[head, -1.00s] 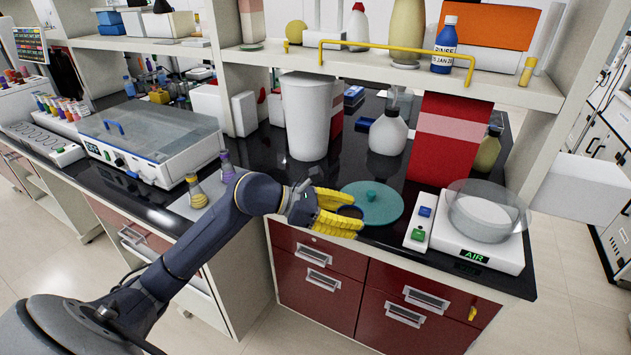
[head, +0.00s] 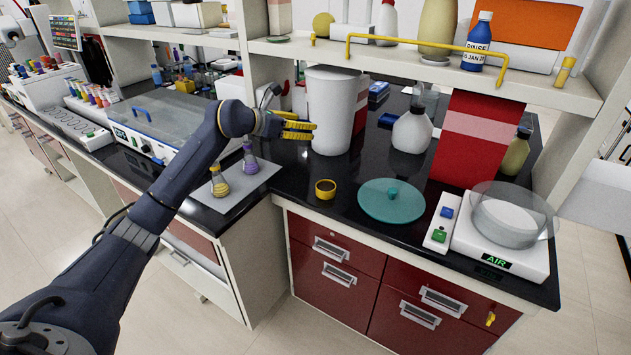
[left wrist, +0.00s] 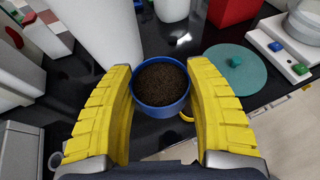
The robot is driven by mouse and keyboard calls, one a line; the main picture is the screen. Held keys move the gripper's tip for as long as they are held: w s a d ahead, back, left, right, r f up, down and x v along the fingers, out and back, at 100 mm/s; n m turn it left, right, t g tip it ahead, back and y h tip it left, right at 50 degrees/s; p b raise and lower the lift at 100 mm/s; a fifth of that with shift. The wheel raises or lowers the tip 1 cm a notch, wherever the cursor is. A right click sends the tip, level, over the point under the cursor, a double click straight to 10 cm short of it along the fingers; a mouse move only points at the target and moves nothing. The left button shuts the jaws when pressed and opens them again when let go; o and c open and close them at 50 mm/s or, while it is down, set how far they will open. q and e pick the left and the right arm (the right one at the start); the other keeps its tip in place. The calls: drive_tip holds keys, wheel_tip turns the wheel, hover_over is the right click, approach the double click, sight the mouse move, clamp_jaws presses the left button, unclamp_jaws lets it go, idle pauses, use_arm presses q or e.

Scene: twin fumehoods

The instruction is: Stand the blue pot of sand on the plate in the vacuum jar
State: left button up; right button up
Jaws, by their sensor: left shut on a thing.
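My left gripper (head: 304,131) has its yellow fingers shut on the blue pot of sand (left wrist: 160,86), above the black bench in front of the white cylinder. In the left wrist view the pot is upright between the fingers (left wrist: 162,100), full of dark brown grains. The pot cannot be made out in the head view. The clear vacuum jar (head: 512,214) stands on a white base (head: 500,258) with an AIR display at the right end. A pale surface shows inside it; I cannot make out the plate's edge. My right gripper is not in view.
A teal disc with a knob (head: 391,201) lies flat left of the jar's base. A yellow pot (head: 325,189) with dark contents stands near the front edge. A white cylinder (head: 334,108), a white bottle (head: 411,130) and a red box (head: 476,138) stand behind. A shelf (head: 430,70) overhangs.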

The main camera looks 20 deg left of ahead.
sight(300, 189)
use_arm(q)
drive_tip(key=shift+w+a+f+n+y, duration=0.1)
drive_tip(key=shift+a+f+n+y, duration=0.25)
drive_tip(key=shift+a, duration=0.35)
wheel_tip(300, 189, down, 20)
drive_tip(key=shift+d+r, duration=0.1)
drive_tip(key=shift+r, duration=0.05)
drive_tip(key=o, duration=1.2)
drive_tip(key=shift+o, duration=0.2)
